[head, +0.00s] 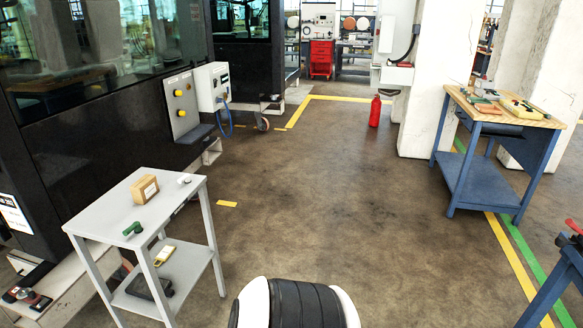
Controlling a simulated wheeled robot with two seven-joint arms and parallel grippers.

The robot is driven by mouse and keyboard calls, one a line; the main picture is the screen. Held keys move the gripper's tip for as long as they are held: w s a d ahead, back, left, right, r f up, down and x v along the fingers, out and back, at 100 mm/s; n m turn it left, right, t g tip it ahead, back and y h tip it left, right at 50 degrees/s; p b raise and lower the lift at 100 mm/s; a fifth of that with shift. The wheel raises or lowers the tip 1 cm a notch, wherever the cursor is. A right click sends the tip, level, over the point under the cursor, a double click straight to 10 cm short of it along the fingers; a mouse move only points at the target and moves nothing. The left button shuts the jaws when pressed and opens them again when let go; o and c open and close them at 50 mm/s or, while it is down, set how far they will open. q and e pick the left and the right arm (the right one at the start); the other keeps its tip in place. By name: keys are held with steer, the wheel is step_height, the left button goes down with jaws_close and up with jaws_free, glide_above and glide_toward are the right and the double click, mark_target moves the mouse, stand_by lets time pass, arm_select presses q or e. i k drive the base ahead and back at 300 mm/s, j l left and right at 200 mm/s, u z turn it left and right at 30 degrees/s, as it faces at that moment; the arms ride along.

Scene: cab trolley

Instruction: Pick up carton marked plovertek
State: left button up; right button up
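A small brown cardboard carton (145,189) stands on the top shelf of a grey trolley (114,210) at the lower left. It has a pale label on its front side, but the print is too small to read. A green object (132,229) lies in front of the carton and a small whitish round object (184,179) lies to its right, both apart from it. Neither of my grippers shows in the head view.
The trolley's lower shelf holds a yellowish item (164,255) and a dark item (149,286). A black cab machine (95,130) stands behind the trolley. A blue workbench (481,180) stands at right, a red extinguisher (375,111) farther back. The middle floor is clear.

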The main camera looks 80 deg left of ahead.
mark_target(147, 187)
steer(key=u, duration=3.75)
